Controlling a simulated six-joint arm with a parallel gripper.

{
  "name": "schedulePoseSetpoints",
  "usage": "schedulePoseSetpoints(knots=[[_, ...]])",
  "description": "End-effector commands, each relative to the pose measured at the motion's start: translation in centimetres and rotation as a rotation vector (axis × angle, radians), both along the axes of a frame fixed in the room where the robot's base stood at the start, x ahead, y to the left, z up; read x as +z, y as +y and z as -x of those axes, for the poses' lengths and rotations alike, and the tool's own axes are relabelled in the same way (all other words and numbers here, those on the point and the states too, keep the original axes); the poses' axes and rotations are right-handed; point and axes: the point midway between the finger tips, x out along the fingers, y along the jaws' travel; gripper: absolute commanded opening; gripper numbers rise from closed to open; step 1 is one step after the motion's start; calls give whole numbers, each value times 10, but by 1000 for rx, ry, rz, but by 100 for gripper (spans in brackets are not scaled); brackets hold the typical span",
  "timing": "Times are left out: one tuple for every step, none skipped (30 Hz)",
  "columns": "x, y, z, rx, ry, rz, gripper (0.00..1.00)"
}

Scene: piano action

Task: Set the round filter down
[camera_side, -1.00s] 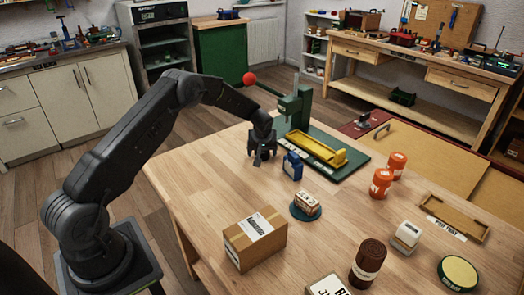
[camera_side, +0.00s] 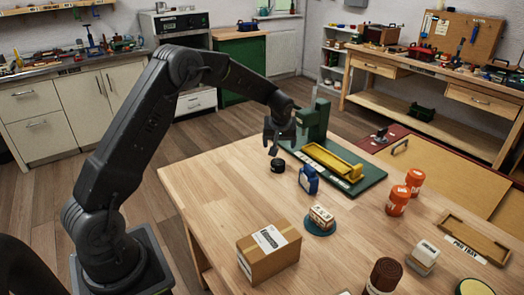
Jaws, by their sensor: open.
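A small black round thing, which looks like the round filter (camera_side: 277,166), sits upright on the wooden table near its far left edge. My gripper (camera_side: 273,150) is just above it, fingers pointing down, open and empty. A small gap seems to lie between the fingertips and the filter's top, though the dark shapes are close together in the picture.
A green press with a yellow tray (camera_side: 332,162) stands close on the right. A blue item (camera_side: 309,180) is nearby, in front. A cardboard box (camera_side: 268,254), a small block on a round blue base (camera_side: 321,220) and orange canisters (camera_side: 397,200) stand farther off. The table left of the box is clear.

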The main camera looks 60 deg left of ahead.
Motion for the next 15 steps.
schedulePoseSetpoints(knots=[[13,-6,3,-19,-5,-1,81],[21,-11,7,-32,-6,-2,81],[35,-18,13,-56,-8,-3,81],[46,-25,18,-76,-11,-3,81],[59,-32,25,-101,-13,-4,81],[75,-43,36,-137,-15,-5,81],[87,-51,46,-165,-16,-4,81],[99,-60,56,-195,-16,-5,81],[113,-71,70,-234,-18,-6,81],[123,-79,80,-263,-20,-7,81],[132,-87,92,-294,-21,-8,81],[144,-97,107,-333,-24,-8,81],[151,-104,119,-362,-26,-10,81],[158,-112,132,-393,-28,-10,81],[166,-121,148,-433,-32,-12,81]])
